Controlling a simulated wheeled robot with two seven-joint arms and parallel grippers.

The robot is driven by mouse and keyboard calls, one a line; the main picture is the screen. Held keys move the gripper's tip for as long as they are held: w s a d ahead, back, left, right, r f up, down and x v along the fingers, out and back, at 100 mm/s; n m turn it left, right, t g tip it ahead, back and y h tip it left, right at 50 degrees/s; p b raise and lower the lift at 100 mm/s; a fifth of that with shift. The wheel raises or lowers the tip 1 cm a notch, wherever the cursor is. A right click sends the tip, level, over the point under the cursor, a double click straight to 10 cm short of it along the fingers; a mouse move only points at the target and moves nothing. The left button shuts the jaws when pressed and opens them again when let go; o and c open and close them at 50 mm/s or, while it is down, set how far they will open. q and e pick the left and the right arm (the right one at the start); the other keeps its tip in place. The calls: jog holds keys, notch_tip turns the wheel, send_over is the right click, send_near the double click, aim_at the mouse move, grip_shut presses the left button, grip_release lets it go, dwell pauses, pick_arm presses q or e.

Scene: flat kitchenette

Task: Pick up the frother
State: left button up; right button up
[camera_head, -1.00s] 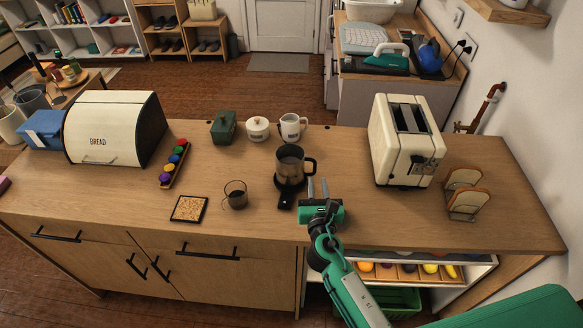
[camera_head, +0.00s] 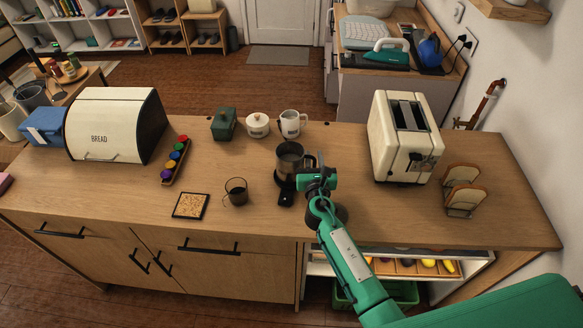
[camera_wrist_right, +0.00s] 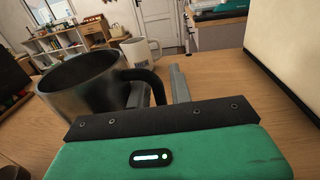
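The frother (camera_head: 289,160) is a dark metal jug with a black handle on its right, standing upright on a black base (camera_head: 285,196) on the counter. It fills the left of the right wrist view (camera_wrist_right: 80,92). My right gripper (camera_head: 317,162) is beside it, on the handle side. In the right wrist view the two grey fingers (camera_wrist_right: 160,88) are apart, with the black handle (camera_wrist_right: 152,80) appearing between them. I cannot see contact. The handle is partly hidden by the gripper in the head view. My left gripper is not in view.
A glass cup (camera_head: 236,191) and a coaster (camera_head: 190,205) lie left of the frother. A white mug (camera_head: 291,123), a white pot (camera_head: 257,125) and a green box (camera_head: 223,123) stand behind. A cream toaster (camera_head: 402,140) and toast rack (camera_head: 463,190) are right. Bare counter lies between frother and toaster.

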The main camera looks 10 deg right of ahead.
grip_shut()
jog(key=shift+r, duration=0.15)
